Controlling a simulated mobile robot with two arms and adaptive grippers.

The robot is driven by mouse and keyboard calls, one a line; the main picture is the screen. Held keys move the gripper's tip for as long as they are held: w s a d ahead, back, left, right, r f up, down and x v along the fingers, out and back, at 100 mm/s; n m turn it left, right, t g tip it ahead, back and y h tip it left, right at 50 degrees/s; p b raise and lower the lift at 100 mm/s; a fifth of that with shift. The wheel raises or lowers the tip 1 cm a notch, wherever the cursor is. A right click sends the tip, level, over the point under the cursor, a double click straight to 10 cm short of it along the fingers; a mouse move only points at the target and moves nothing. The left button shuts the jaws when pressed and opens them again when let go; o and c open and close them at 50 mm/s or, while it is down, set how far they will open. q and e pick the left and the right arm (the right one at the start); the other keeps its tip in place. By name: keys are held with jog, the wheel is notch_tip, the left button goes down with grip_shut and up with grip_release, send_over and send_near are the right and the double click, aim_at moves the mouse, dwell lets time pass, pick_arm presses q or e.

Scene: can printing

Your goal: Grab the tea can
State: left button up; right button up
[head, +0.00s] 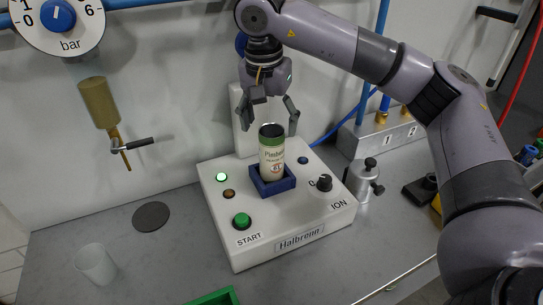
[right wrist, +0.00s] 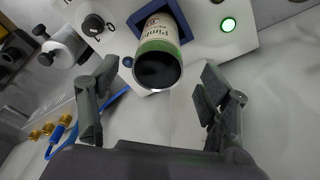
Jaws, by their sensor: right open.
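The tea can (head: 272,155) is cream and green with a dark open top. It stands upright in a blue square holder (head: 272,188) on the white machine (head: 245,222). My right gripper (head: 270,115) is open just above and behind the can in the head view. In the right wrist view, the can (right wrist: 160,48) lies ahead, between the lines of the two spread fingers (right wrist: 158,112), and they do not touch it. My left gripper is not in view.
The machine has a green START button (head: 242,221), a lit green lamp (head: 221,177) and a black knob (head: 324,183). A translucent cup (head: 96,263) and a dark disc (head: 151,217) are on the grey bench at left. A metal fitting (head: 364,180) stands right of the machine.

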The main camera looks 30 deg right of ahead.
aim_at(272, 148)
notch_tip(272, 148, down, 3)
jog(key=shift+d+r, duration=0.1)
jog(key=shift+d, duration=0.05)
jog(key=f+p, duration=0.1)
jog(key=f, duration=0.2)
jog(key=d+f+p, duration=0.1)
jog(key=shift+w+f+p, duration=0.3)
jog(key=shift+w+f, duration=0.05)
jog(key=shift+f, duration=0.35)
jog(key=shift+c, duration=0.3)
jog(key=c, duration=0.8)
jog(key=shift+r, duration=0.1)
